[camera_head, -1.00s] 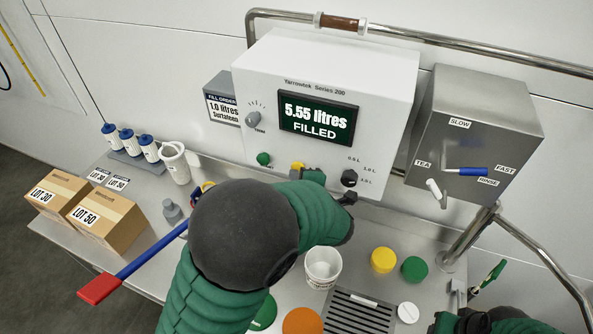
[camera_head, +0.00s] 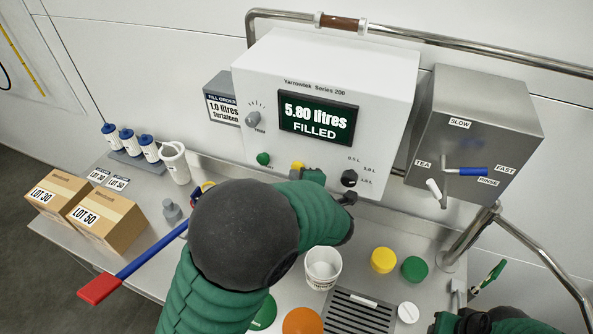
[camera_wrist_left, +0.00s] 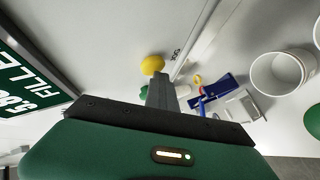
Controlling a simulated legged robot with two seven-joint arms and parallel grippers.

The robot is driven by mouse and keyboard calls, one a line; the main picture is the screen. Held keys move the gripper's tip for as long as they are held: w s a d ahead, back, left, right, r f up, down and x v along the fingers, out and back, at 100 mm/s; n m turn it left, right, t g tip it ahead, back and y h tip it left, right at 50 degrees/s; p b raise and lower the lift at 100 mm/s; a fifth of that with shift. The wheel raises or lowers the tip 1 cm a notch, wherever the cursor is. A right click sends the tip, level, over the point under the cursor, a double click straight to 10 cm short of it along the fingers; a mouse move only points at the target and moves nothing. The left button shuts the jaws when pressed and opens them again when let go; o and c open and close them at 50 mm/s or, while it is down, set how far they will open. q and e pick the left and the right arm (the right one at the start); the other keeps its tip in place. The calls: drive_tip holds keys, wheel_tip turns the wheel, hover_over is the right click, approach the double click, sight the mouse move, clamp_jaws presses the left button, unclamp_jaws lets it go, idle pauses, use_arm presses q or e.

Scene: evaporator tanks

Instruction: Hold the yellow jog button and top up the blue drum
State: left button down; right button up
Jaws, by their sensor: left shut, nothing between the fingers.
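The yellow jog button (camera_head: 297,166) is on the front of the white filling machine (camera_head: 330,70), right of a green button. My left gripper (camera_wrist_left: 158,82) is shut and empty, its fingertips against or very near the yellow button (camera_wrist_left: 152,65) in the left wrist view; exact contact is hard to see. In the head view my left gripper (camera_head: 312,176) is partly hidden by my arm. The display (camera_head: 318,118) reads 5.80 litres FILLED. I cannot make out a blue drum; my left arm hides part of the bench. My right arm shows only at the bottom right edge.
A white cup (camera_head: 322,267) stands near a drain grate (camera_head: 357,312). Yellow (camera_head: 383,260) and green (camera_head: 414,268) lids lie right of it. Two cartons (camera_head: 107,222) and blue-capped bottles (camera_head: 130,142) are left. A blue bar with a red end (camera_head: 100,288) sticks out front left.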

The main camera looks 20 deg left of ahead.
idle(0.5)
use_arm(q)
drive_tip(key=shift+s, duration=0.95)
drive_tip(key=shift+d, duration=0.1)
drive_tip(key=shift+s+d, duration=0.1)
drive_tip(key=shift+s, duration=2.4)
